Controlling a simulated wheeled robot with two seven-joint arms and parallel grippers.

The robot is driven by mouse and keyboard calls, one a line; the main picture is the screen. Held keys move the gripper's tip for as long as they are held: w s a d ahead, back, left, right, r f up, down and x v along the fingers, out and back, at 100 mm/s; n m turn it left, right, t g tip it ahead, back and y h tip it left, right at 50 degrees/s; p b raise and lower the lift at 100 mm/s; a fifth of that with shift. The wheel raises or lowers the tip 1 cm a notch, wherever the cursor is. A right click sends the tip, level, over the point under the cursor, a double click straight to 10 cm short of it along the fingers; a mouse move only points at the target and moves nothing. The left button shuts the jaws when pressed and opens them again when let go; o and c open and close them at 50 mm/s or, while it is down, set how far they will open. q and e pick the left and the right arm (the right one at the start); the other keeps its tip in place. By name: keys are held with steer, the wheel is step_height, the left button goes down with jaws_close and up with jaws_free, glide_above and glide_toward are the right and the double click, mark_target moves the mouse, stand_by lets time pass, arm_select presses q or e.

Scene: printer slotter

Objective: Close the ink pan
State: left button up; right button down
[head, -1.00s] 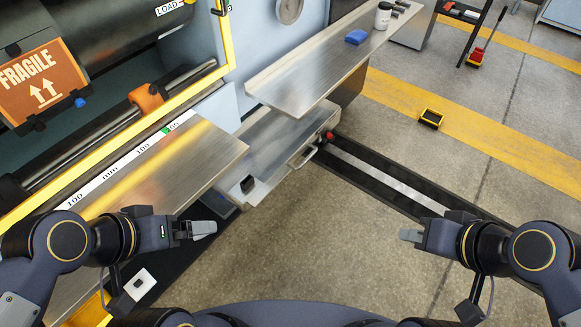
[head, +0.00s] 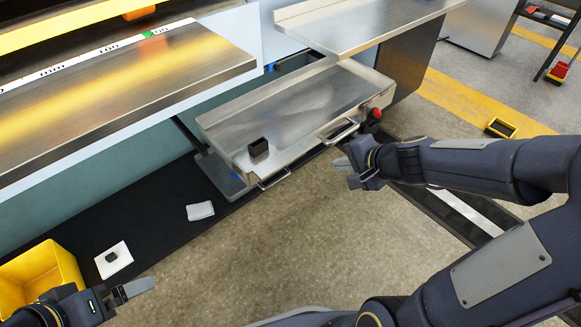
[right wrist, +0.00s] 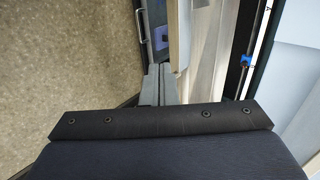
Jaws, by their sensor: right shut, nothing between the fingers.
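The ink pan (head: 310,95) is a shallow metal tray that sticks out of the machine below the upper shelf. Its front wall carries two bar handles, a right one (head: 338,132) and a left one (head: 273,180). A small black block (head: 258,148) sits at its left front. My right gripper (head: 338,163) is shut and empty, in front of the pan, just below the right handle. In the right wrist view its fingers (right wrist: 158,72) are together close to the pan's metal edge; contact cannot be told. My left gripper (head: 150,284) looks shut and empty at lower left, away from the pan.
A metal shelf (head: 360,22) overhangs the pan's back right. A red knob (head: 375,113) sits at the pan's right corner. A long metal table (head: 130,80) lies left. A yellow bin (head: 40,275) and white pads (head: 200,211) are at lower left. The floor in front is clear.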

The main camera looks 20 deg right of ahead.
steer(key=w+r+b+x, duration=0.1)
steer(key=b+x, duration=0.3)
steer(key=x, duration=0.9)
steer(key=shift+w+a+r, duration=0.35)
steer(key=shift+w+r, duration=0.05)
steer(key=shift+r, duration=0.1)
